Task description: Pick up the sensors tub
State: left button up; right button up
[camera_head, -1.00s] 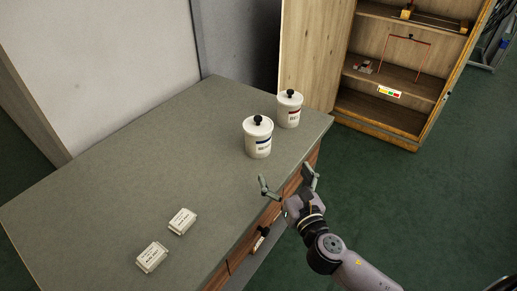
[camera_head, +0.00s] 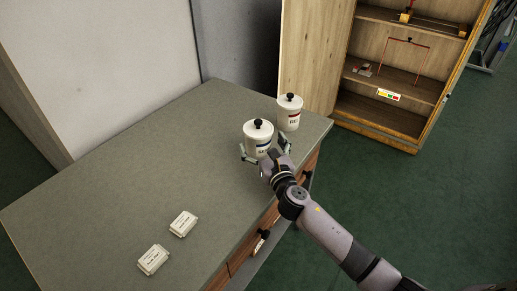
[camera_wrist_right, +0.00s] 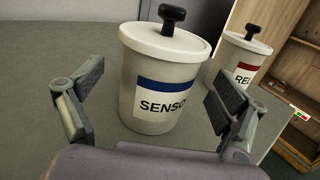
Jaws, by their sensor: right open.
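The sensors tub (camera_head: 257,134) is a white lidded tub with a black knob and a blue-banded label. It stands upright near the far end of the grey counter (camera_head: 130,180). In the right wrist view the tub (camera_wrist_right: 160,95) shows "SENSO" on its label. My right gripper (camera_head: 265,148) is open, with one finger to each side of the tub's near side. In the right wrist view the gripper (camera_wrist_right: 152,105) has gaps between both fingers and the tub, so it does not grip it. My left gripper is not in view.
A second white tub with a red-banded label (camera_head: 289,112) stands close behind and right of the sensors tub. Two small white boxes (camera_head: 183,223) (camera_head: 153,260) lie on the near counter. A wooden cabinet (camera_head: 385,118) stands beyond the counter. The counter's middle is clear.

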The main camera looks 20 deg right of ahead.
jog(key=w, duration=0.3)
jog(key=shift+w+a+f, duration=0.1)
jog(key=shift+a+f, duration=0.05)
jog(key=shift+c, duration=0.2)
jog(key=c, duration=1.6)
jog(key=shift+c, duration=0.2)
jog(key=shift+r, duration=0.25)
